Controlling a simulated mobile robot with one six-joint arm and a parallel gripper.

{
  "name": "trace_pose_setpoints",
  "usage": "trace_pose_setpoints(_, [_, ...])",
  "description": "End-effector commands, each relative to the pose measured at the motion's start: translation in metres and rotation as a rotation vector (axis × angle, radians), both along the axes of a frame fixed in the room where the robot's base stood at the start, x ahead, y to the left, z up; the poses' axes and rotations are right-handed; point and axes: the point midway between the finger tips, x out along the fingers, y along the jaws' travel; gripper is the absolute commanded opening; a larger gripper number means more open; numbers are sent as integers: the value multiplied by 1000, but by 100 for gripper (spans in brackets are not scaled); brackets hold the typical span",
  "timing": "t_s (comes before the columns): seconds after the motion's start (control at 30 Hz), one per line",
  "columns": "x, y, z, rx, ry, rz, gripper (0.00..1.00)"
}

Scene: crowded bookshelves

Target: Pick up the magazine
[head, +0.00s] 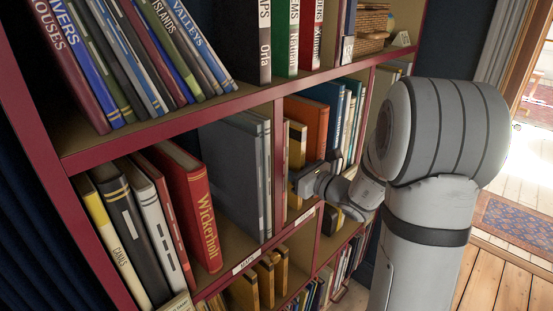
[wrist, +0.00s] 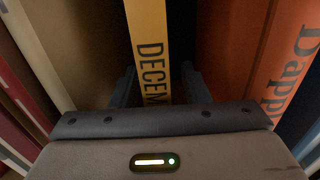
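The magazine is a yellow upright holder-like spine lettered "DECEM" (wrist: 149,45) in the middle of the wrist view; its lower end is hidden by my gripper. My gripper (wrist: 160,88) has its two dark fingers on either side of the spine, with a dark gap on the right of it. The fingers look open around it, not closed on it; contact on the left is unclear. In the head view, my gripper (head: 297,180) reaches into the middle shelf, in front of yellow spines (head: 297,138).
An orange book (wrist: 235,50) lettered "Dapp" stands close on the right; it also shows in the head view (head: 310,125). A shelf divider (head: 279,170) is close on the left, with large grey volumes (head: 235,170) beyond it. A red Wickerholt book (head: 203,222) stands further left.

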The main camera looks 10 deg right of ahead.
Motion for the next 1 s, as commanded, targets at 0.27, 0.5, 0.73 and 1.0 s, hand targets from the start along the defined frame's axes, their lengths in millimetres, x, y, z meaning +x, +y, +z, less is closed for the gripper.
trace_pose_setpoints(0.27, [0,0,0,0,0,1,19])
trace_pose_setpoints(0.5, [0,1,0,0,0,2,0])
trace_pose_setpoints(0.73, [0,1,0,0,0,2,0])
trace_pose_setpoints(1.0, [0,1,2,0,-2,3,0])
